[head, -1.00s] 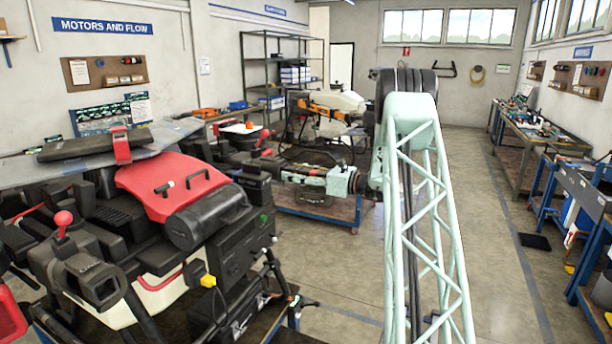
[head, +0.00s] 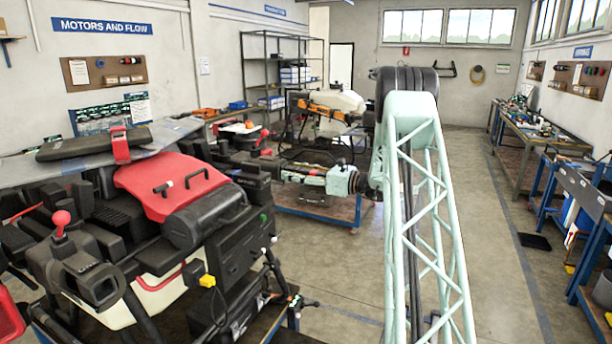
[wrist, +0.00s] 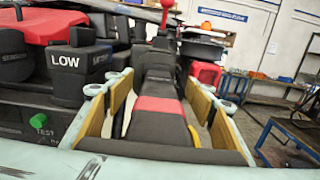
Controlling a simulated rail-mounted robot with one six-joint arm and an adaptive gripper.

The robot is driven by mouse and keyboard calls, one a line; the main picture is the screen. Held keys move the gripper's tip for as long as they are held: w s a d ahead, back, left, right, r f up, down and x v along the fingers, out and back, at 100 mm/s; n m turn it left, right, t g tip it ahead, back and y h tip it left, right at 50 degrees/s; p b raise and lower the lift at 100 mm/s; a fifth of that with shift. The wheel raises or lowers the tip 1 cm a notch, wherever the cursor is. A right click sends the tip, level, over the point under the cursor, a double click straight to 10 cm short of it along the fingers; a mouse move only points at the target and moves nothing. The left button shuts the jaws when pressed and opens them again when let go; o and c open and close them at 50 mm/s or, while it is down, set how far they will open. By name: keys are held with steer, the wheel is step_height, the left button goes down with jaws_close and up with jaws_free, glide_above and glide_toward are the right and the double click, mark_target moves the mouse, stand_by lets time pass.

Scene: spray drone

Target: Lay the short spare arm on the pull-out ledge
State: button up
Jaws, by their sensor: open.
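My gripper (wrist: 160,105) is open in the wrist view, with tan-padded fingers on both sides of a black bar (wrist: 155,127) with a red band. The bar runs away from the camera between the fingers; it looks like the short spare arm, but I cannot be sure. Whether the pads touch it is unclear; a gap shows on the left. In the head view my pale wrist (head: 335,180) reaches left towards black parts beside the drone, and my fingers are hard to make out there. I cannot pick out the pull-out ledge for certain in either view.
The drone's red cover (head: 160,185) and black housings crowd the left. A red knob (head: 262,137) stands near my wrist. A black part with a red clamp (head: 120,145) lies at far left. A blue cart (head: 325,208) is behind.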

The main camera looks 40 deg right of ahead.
steer(key=shift+w+a+r, duration=0.15)
steer(key=shift+w+a, duration=0.1)
steer(key=shift+a, duration=0.2)
steer(key=c, duration=1.5)
steer(key=o, duration=1.3)
steer(key=shift+a+f, duration=0.1)
steer(key=shift+f, duration=0.1)
steer(key=shift+s+f, duration=0.1)
steer(key=shift+s, duration=0.1)
steer(key=shift+s+f, duration=0.1)
steer(key=shift+s, duration=0.6)
steer(key=v, duration=0.5)
steer(key=d+v, duration=0.1)
steer(key=v, duration=0.4)
steer(key=shift+w+r, duration=0.2)
steer(key=shift+w, duration=0.05)
steer(key=shift+s+d, duration=0.3)
steer(key=shift+s, duration=0.3)
